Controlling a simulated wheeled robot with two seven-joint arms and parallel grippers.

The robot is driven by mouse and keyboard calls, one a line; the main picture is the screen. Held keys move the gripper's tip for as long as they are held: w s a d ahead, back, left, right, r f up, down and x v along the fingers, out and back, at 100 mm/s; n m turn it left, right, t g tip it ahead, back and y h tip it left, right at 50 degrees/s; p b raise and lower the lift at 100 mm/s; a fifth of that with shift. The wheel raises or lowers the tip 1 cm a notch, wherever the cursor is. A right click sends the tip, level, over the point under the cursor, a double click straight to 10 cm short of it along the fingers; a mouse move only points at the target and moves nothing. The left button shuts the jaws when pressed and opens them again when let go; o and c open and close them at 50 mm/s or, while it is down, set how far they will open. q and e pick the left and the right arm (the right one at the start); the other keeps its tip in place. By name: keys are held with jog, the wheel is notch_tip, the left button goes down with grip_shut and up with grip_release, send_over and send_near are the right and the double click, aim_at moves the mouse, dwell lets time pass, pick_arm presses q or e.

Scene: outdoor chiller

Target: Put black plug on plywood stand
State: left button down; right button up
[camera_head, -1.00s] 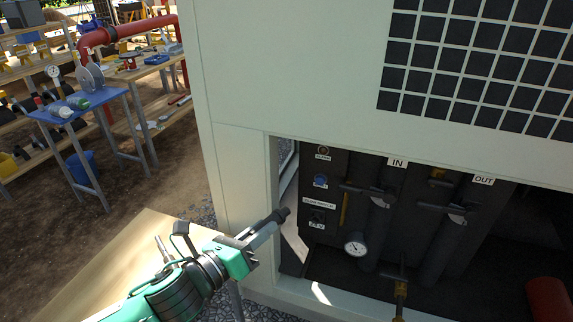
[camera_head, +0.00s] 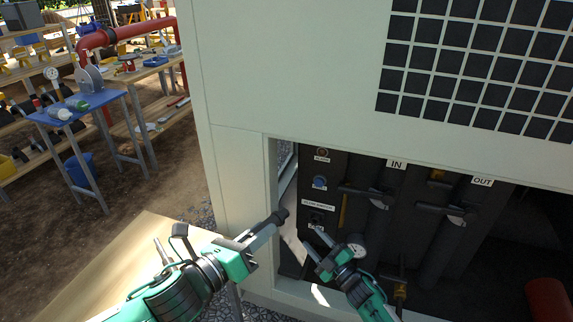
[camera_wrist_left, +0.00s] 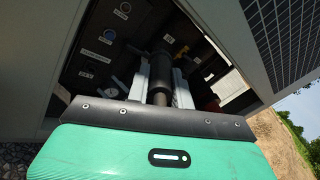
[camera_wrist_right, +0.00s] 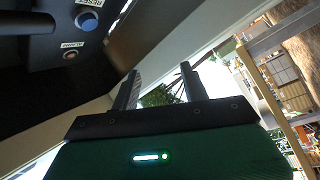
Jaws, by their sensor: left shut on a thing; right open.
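My left gripper (camera_head: 262,232) is shut on the black plug (camera_head: 280,215), holding it out in front of the chiller's open bay. In the left wrist view the plug (camera_wrist_left: 160,72) stands between the fingers as a dark cylinder. The plywood stand (camera_head: 105,262) is a pale board at the lower left, partly behind my left arm. My right gripper (camera_head: 316,243) is open in front of the dark panel, just right of the plug and apart from it. In the right wrist view its fingers (camera_wrist_right: 158,92) are spread with nothing between them.
The dark panel carries a blue button (camera_head: 320,183), a flow switch label, a gauge (camera_head: 357,249) and valve pipes. The chiller's white frame (camera_head: 238,180) borders the bay. A blue table (camera_head: 85,106) stands far left. A red cylinder (camera_head: 548,300) is at lower right.

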jog(key=a+r+n+g+y, duration=0.45)
jog(key=r+n+y, duration=0.35)
jog(key=r, duration=0.8)
notch_tip(320, 180, up, 18)
jog(key=n+g, duration=1.7)
jog(key=n, duration=0.3)
send_over(282, 212)
jog(key=a, duration=0.3)
jog(key=s+a+r+n+h, duration=0.1)
jog(key=s+a+n+h, duration=0.4)
jog(key=n+h, duration=0.55)
jog(key=d+n+t+h, duration=0.2)
jog(key=h, duration=0.1)
jog(key=w+d+n+t+h, duration=0.1)
jog(key=d+n+h, duration=0.1)
jog(key=n+h, duration=0.1)
jog(key=shift+w+d+t, duration=0.15)
jog(key=shift+d+t, duration=0.05)
jog(key=shift+t, duration=0.15)
jog(key=w+d+r+n+t+h, duration=0.2)
jog(key=w+d+t+h, duration=0.1)
jog(key=d+h, duration=0.1)
jog(key=f, duration=1.1)
jog(key=shift+w+a+f, duration=0.25)
jog(key=shift+w+f, duration=0.1)
jog(key=shift+f, duration=0.05)
